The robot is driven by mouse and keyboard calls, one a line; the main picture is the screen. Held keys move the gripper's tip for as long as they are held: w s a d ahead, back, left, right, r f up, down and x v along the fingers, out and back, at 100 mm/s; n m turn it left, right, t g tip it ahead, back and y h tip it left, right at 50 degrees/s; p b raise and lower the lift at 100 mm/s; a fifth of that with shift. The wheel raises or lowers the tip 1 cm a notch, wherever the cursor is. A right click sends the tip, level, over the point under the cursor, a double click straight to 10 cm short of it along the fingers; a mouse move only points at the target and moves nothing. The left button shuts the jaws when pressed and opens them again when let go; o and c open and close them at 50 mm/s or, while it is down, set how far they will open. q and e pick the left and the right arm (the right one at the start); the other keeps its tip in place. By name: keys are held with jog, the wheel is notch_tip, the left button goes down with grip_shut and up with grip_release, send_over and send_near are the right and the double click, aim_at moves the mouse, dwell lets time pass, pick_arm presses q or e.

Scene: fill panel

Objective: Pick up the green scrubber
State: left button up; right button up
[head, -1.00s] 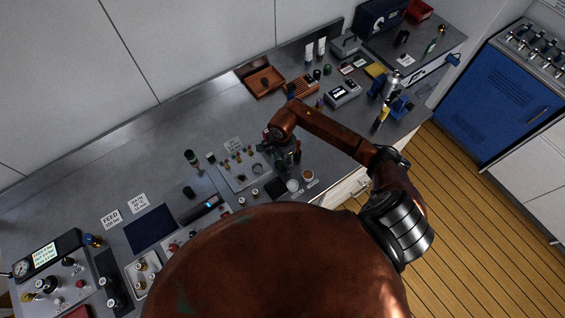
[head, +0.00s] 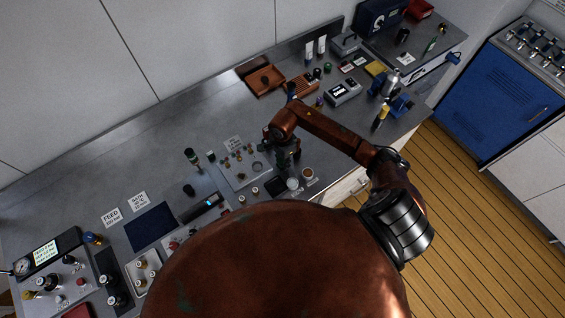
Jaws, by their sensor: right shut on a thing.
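My right arm reaches over the bench from the right. Its gripper (head: 284,150) points down beside the grey fitting tray and is small and dark in the head view. It is shut on a dark greenish thing (head: 284,163), which looks like the green scrubber, just above the white round cup. The fingers hide part of it, and I cannot tell whether its lower end touches the bench. My left gripper is not in view.
A grey tray (head: 237,171) with several brass fittings lies left of the gripper. A white cup (head: 292,184), a tan round dish (head: 307,174) and a black square (head: 275,186) are close below. A brown tray (head: 264,82) stands behind. The bench's back left is clear.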

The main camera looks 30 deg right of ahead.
jog(key=shift+r+b, duration=0.3)
jog(key=shift+r, duration=0.1)
notch_tip(320, 180, up, 3)
jog(key=shift+f+b, duration=0.2)
jog(key=shift+b, duration=0.45)
jog(key=s+a+r+b, duration=0.3)
jog(key=s+a+r, duration=0.6)
jog(key=s, duration=0.1)
jog(key=shift+s+r, duration=0.3)
jog(key=shift+r, duration=0.05)
